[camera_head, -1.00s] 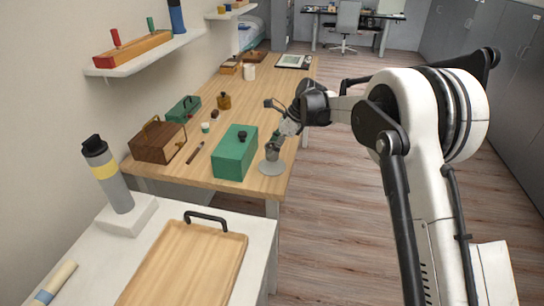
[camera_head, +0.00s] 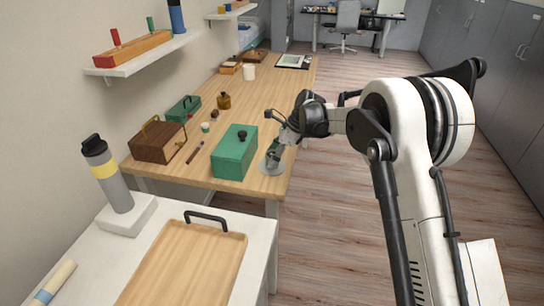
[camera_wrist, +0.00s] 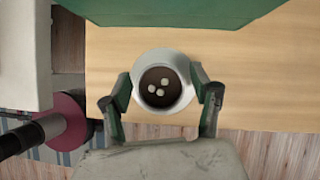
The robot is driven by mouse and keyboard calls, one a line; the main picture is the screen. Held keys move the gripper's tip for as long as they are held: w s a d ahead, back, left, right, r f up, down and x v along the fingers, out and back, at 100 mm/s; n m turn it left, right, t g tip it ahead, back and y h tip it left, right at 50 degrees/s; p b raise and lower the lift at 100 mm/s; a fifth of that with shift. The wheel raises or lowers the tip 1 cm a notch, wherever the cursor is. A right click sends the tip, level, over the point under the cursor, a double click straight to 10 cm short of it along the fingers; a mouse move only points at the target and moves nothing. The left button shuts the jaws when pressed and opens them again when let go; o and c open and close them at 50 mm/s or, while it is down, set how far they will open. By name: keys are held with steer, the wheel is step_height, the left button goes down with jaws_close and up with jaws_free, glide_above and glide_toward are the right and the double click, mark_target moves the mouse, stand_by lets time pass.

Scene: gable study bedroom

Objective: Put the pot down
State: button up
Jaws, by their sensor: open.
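The wrist view looks down into the pot (camera_wrist: 160,87), where three pale pieces lie on a dark filling. My gripper (camera_head: 277,143) is at the pot, partly blocking it in the head view. In the wrist view, the fingers of my gripper (camera_wrist: 161,102) are spread on either side of the pot. Its underside is hidden, so I cannot tell whether it touches the disc.
A green box (camera_head: 232,158) with a black knob stands just left of the pot. A wooden box (camera_head: 157,143), a green case (camera_head: 183,109) and a brown bottle (camera_head: 224,101) are farther left and back. A wooden tray (camera_head: 190,265) lies on the white counter in front.

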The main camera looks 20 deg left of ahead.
steer(key=shift+r, duration=0.15)
steer(key=v, duration=1.2)
steer(key=s+d+r+n+t+h, duration=0.1)
steer(key=s+d+r+n+t, duration=0.1)
steer(key=s+d+r, duration=0.4)
steer(key=s+d+r+n+t, duration=0.15)
steer(key=s+d+r, duration=0.25)
steer(key=d, duration=0.5)
steer(key=s+d+r+n+t+h, duration=0.1)
steer(key=s+d+r+n, duration=0.2)
steer(key=s+d+r, duration=0.3)
steer(key=s+d+f+n+t+h, duration=0.2)
steer(key=s+d+f+n, duration=0.2)
steer(key=s+d, duration=0.5)
steer(key=s+d+f+n+t+h, duration=0.1)
steer(key=s+d+f+n, duration=0.3)
steer(key=s+d, duration=0.6)
steer(key=s+t, duration=0.1)
steer(key=s, duration=0.3)
steer(key=shift+s+h, duration=0.2)
steer(key=shift+h, duration=0.2)
